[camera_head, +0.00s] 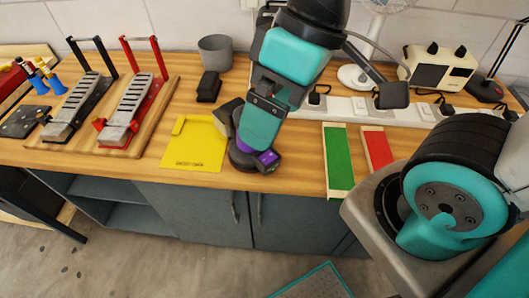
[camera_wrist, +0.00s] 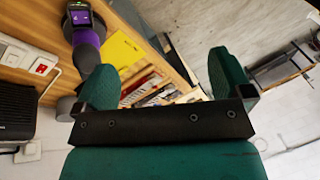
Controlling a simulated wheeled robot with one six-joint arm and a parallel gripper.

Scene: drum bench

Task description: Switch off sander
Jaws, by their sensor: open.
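A purple and dark device with a small lit screen, seemingly the sander (camera_head: 267,158), is near the bench's front edge in the head view. My gripper hides much of it there. In the wrist view the sander (camera_wrist: 88,38) is at upper left, with its purple neck and screen in sight, beyond the left finger. My gripper (camera_head: 258,138) points down in front of it. In the wrist view my gripper (camera_wrist: 166,80) has its two teal fingers wide apart with nothing between them. I cannot tell whether a finger touches the sander.
A yellow mat (camera_head: 196,145) lies left of the sander. A white power strip (camera_head: 345,108) with several plugs runs behind it; a red switch (camera_wrist: 42,66) shows in the wrist view. Green (camera_head: 338,158) and red (camera_head: 377,149) boards lie to the right. Clamp-like tools stand far left.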

